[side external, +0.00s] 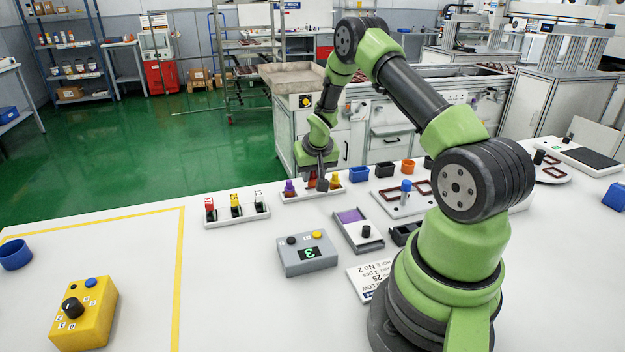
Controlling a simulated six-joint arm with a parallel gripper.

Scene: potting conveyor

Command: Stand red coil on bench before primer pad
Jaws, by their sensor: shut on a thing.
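My gripper (321,184) is low over a white strip rack (290,197) at the middle of the bench, its dark fingers shut on a small reddish piece (311,181) that looks like the red coil. The fingers partly hide it, and I cannot tell whether it still touches the rack. A purple coil (289,188) stands to its left and an orange-yellow one (335,182) to its right, in the same rack. A grey tray with a purple pad (350,215) and a black knob lies nearer; it may be the primer pad, though no label shows.
A rack with red, yellow and white tags (262,211) stands left of my gripper. A grey box with a green display (306,255) is in front. Blue, black and orange cups (359,174) stand to the right. A yellow control box (84,313) is front left. Bare bench (225,270) lies between.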

